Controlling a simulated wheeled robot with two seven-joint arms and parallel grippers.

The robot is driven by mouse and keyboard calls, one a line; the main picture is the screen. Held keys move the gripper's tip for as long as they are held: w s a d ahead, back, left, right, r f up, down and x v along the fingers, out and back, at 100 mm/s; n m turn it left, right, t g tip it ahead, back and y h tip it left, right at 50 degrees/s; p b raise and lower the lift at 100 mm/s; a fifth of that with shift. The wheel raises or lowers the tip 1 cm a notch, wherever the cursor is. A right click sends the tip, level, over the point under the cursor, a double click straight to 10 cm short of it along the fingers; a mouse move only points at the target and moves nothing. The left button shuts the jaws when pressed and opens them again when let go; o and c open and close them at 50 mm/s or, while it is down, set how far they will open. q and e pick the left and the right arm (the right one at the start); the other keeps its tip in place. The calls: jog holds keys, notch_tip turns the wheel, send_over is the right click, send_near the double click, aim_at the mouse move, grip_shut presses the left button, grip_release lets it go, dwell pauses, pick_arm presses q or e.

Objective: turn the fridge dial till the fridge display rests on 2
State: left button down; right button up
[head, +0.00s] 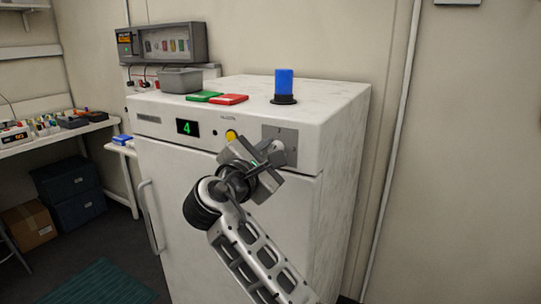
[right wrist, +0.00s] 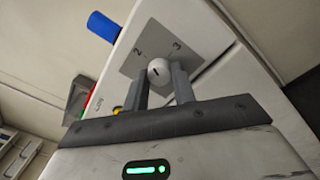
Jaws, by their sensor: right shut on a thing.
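The white fridge (head: 235,215) stands in the middle of the head view. Its display (head: 187,127) shows a green 4. The dial sits on a grey plate (head: 282,142) at the upper right of the fridge front. The head view largely hides the dial behind my right gripper (head: 269,156). In the right wrist view the round, pale dial (right wrist: 159,71) with a dark mark lies between the two fingers of my right gripper (right wrist: 161,84), which is shut on it. The numbers 2 and 3 show on the plate beyond the dial. My left gripper is not in view.
A yellow button (head: 231,135) sits just left of the dial plate. On the fridge top are a blue beacon (head: 285,83), a red pad (head: 229,99), a green pad (head: 203,97) and a grey bin (head: 180,80). A cluttered bench (head: 60,136) stands at left.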

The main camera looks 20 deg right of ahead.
pick_arm(q)
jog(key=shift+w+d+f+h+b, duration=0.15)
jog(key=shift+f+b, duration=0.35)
jog(key=shift+b, duration=0.65)
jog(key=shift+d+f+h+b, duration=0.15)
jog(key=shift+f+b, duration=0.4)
jog(key=shift+b, duration=0.55)
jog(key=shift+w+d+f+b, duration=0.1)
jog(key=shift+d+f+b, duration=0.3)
jog(key=shift+b, duration=0.75)
pick_arm(e)
jog(key=shift+f+m+h, duration=0.15)
jog(key=shift+m+h, duration=0.15)
jog(key=shift+m, duration=5.8)
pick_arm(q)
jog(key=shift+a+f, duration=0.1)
pick_arm(e)
jog(key=o, duration=1)
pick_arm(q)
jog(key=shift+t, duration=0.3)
